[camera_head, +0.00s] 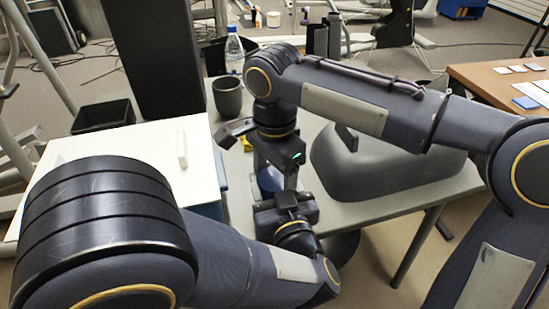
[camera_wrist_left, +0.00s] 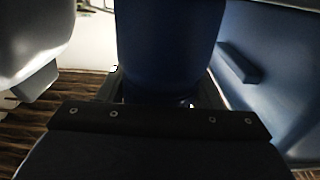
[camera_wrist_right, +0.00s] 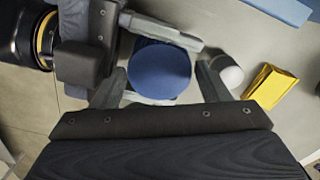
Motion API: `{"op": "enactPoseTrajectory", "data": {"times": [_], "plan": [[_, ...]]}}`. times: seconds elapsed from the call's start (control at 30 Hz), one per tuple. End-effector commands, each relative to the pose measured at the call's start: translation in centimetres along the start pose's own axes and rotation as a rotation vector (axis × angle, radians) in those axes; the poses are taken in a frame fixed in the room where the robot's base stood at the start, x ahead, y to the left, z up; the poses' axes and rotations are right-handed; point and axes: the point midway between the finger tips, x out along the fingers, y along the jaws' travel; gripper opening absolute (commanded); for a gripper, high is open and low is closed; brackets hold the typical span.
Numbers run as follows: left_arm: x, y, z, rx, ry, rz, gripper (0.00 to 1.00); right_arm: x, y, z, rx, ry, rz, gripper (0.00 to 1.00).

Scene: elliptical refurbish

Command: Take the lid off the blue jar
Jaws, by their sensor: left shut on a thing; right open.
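The blue jar (camera_wrist_left: 168,45) stands on the table and fills the top middle of the left wrist view. Only a small blue part of it (camera_head: 270,180) shows between my arms in the head view. Its round blue lid (camera_wrist_right: 160,70) is seen from above in the right wrist view. My left gripper (camera_wrist_left: 162,98) is shut on the jar's body from the side; its pale fingers also show beside the lid in the right wrist view. My right gripper (camera_wrist_right: 160,90) is open above the jar, its fingers on either side of the lid. Whether they touch the lid cannot be told.
A large grey tub-like object (camera_head: 385,165) lies right of the jar. A grey cup (camera_head: 228,97) and a water bottle (camera_head: 234,52) stand behind. A yellow object (camera_wrist_right: 272,88) and a small white round thing (camera_wrist_right: 226,72) lie near the jar. A white-topped box (camera_head: 150,150) is at left.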

Motion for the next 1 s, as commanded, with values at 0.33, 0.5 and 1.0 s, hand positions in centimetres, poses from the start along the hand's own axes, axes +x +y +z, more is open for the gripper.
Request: {"op": "enactPoseTrajectory", "data": {"times": [0.33, 0.5, 1.0], "plan": [[-0.02, 0.04, 0.01, 0.0, 0.0, 0.002, 0.0, 0.46, 0.01, 0.01, -0.001, 0.0, -0.001, 0.69], [-0.03, 0.05, 0.01, 0.0, 0.0, 0.002, 0.0, 0.44, 0.01, 0.01, -0.001, 0.0, -0.001, 0.47], [0.02, 0.0, 0.01, 0.0, 0.0, 0.0, 0.0, 0.38, 0.05, 0.04, -0.001, 0.0, 0.001, 0.82]]}}
